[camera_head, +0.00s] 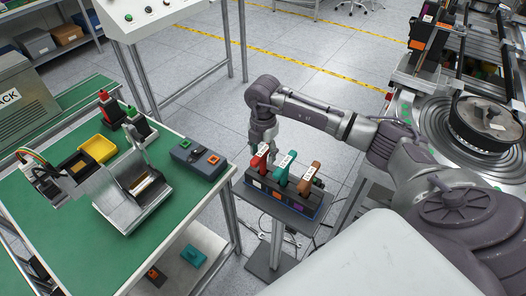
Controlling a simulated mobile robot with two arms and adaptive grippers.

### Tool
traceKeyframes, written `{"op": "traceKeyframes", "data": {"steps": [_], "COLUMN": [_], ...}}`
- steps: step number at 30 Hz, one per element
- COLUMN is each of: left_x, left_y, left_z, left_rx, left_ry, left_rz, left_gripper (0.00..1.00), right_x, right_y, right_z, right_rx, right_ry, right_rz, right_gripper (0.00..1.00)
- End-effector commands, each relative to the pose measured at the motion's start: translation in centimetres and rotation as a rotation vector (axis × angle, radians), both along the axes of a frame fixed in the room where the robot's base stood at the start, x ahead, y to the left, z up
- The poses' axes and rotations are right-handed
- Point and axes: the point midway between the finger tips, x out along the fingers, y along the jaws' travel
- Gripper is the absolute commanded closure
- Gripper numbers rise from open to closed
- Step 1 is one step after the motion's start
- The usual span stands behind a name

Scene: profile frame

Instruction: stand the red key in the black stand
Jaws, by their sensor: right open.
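The red key (259,161) stands upright at the left end of the black stand (291,208), with a white label at its top. A teal key (281,174) and a brown key (309,180) stand beside it in the same stand. My right gripper (258,146) points down just behind and above the red key's top. It is open; its fingertips are small here and partly hidden by the key, so I cannot tell whether they touch it. My left gripper is not in view.
The green table (150,236) on the left carries a dark block (199,158) with coloured sockets, a yellow tray (97,148) and a metal fixture (128,192). A round machine (484,125) stands at the right. Floor shows between table and stand.

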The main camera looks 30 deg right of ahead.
Motion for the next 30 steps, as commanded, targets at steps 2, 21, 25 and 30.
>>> {"op": "traceKeyframes", "data": {"steps": [2,21,25,30], "left_x": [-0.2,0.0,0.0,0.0], "left_y": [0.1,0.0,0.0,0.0], "left_z": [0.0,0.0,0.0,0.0], "left_rx": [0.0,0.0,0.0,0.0], "left_ry": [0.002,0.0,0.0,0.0], "left_rz": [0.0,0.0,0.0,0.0], "left_gripper": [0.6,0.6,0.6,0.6], "right_x": [0.0,0.1,0.0,0.0], "right_y": [0.0,-0.1,0.0,0.0], "right_z": [0.1,10.9,11.8,12.0], "right_rx": [0.0,0.0,0.0,0.0], "right_ry": [0.0,-0.002,-0.001,0.0], "right_rz": [0.0,0.0,0.0,0.0], "right_gripper": [0.47,0.47,0.47,0.47]}}
